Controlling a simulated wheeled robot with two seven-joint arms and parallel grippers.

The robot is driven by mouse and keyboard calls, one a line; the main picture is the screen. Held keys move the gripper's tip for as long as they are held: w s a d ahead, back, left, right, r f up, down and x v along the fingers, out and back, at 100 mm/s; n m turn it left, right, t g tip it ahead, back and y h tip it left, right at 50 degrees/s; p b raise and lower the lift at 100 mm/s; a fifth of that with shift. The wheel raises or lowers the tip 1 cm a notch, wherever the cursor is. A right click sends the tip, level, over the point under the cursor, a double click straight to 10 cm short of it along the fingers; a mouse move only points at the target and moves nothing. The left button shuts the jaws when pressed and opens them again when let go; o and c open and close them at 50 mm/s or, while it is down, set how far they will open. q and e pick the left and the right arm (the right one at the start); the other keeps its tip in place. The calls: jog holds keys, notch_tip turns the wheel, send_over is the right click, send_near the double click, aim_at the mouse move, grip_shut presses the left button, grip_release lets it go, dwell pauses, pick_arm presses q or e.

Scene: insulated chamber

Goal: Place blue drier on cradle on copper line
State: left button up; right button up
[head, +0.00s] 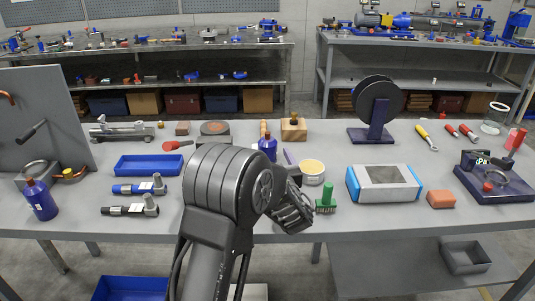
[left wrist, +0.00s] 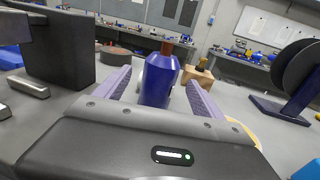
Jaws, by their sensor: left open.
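A blue bottle-shaped cylinder with a copper-coloured top, which looks like the blue drier (head: 267,146), stands upright on the bench behind my left arm. It also shows in the left wrist view (left wrist: 160,82). My left gripper (head: 276,156) is open, with its purple fingers (left wrist: 204,105) on either side of the drier; I cannot tell if they touch it. A similar blue cylinder (head: 41,202) stands at the bench's left. A copper pipe end (head: 6,98) shows on the grey panel (head: 45,105) at the far left. I cannot make out the cradle for certain. My right gripper is not in view.
A wooden block (head: 294,130) stands behind the drier and a cream-topped tin (head: 312,170) to its right. A green brush (head: 326,198), a grey-blue box (head: 384,184) and a black reel (head: 377,103) stand farther right. A blue tray (head: 149,165) lies left.

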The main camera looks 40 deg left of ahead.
pick_arm(q)
jog(key=p+x, duration=0.1)
jog(key=x, duration=0.4)
jog(key=shift+w, duration=0.1)
jog(key=shift+r, duration=0.1)
jog(key=shift+c, duration=0.5)
grip_shut()
dwell(0.8)
